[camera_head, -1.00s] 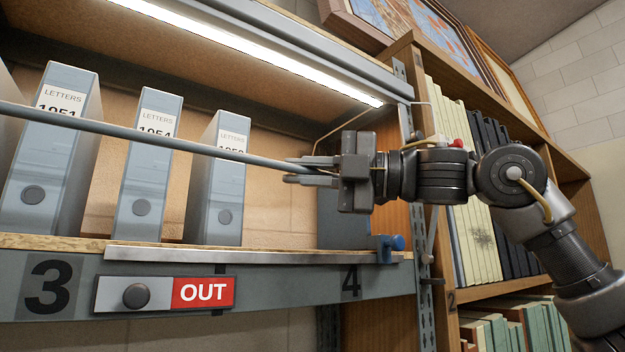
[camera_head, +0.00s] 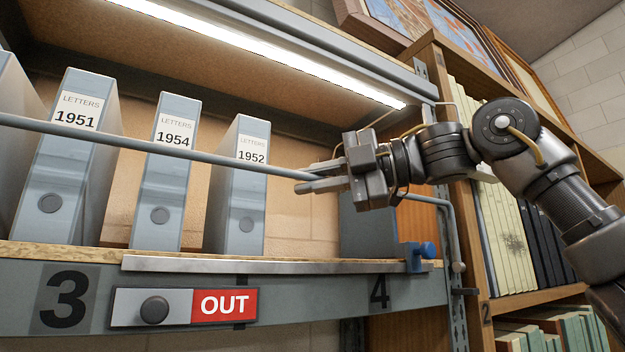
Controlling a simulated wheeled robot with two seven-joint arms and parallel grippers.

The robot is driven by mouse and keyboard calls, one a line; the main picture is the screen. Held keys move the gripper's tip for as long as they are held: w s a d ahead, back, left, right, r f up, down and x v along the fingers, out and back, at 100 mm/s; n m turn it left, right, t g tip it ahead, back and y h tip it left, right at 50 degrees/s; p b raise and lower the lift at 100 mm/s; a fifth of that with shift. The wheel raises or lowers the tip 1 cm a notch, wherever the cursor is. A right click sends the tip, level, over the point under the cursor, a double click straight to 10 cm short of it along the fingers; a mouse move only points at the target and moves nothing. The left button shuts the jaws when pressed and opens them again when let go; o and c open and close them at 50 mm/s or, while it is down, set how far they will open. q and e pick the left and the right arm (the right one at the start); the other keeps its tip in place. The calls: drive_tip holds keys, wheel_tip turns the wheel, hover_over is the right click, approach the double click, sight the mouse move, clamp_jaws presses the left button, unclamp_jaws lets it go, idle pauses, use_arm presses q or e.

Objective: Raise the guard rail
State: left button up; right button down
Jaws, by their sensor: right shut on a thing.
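The guard rail (camera_head: 225,159) is a thin grey rod running across the front of the shelf from the left edge. It passes in front of several binders, just below their year labels. Past my gripper, its right end (camera_head: 446,220) bends down beside the shelf upright. My right gripper (camera_head: 318,180) reaches in from the right and is shut on the rail; its body hides a stretch of the rod. My left gripper is not in view.
Grey-blue binders (camera_head: 160,205) stand on the shelf behind the rail. Below are a red OUT sign (camera_head: 224,305) and a dark round knob (camera_head: 154,310). A bookcase (camera_head: 470,230) stands right, close to my arm.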

drive_tip(key=shift+r, duration=0.15)
drive_tip(key=c, duration=1.5)
unclamp_jaws()
drive_tip(key=shift+s, duration=0.15)
drive_tip(key=shift+d, duration=0.15)
drive_tip(key=shift+d, duration=0.3)
drive_tip(key=b+v, duration=0.1)
drive_tip(key=v, duration=0.9)
drive_tip(key=shift+s, duration=0.1)
